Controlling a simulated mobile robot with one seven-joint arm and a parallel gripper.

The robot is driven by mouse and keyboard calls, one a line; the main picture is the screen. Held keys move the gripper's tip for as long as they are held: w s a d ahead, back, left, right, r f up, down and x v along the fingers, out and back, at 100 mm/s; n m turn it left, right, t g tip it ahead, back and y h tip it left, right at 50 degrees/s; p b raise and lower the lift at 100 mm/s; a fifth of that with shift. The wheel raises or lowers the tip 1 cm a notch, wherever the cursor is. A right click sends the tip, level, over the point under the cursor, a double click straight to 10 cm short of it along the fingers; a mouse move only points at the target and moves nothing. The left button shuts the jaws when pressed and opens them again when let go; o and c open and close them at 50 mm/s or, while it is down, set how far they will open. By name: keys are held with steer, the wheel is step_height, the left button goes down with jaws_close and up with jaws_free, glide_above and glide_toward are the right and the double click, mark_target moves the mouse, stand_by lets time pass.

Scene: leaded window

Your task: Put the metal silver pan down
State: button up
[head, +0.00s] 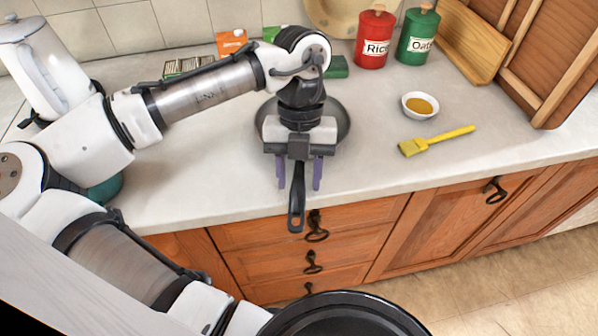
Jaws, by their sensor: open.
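The metal silver pan (341,121) rests on the light countertop (386,158), partly hidden behind my arm and gripper. Its dark handle (297,203) points toward me and reaches past the counter's front edge. My gripper (299,184) is open above the handle, with one purple finger on each side of it. The fingers stand apart from the handle. I cannot tell exactly how high the gripper is over it.
A small white bowl (419,105) and a yellow brush (436,141) lie to the right. A red canister (374,38), a green canister (417,34) and a wooden tray (465,47) stand behind. Wooden drawers (305,251) are below.

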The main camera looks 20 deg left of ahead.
mark_target(300, 163)
steer(key=v, duration=1.2)
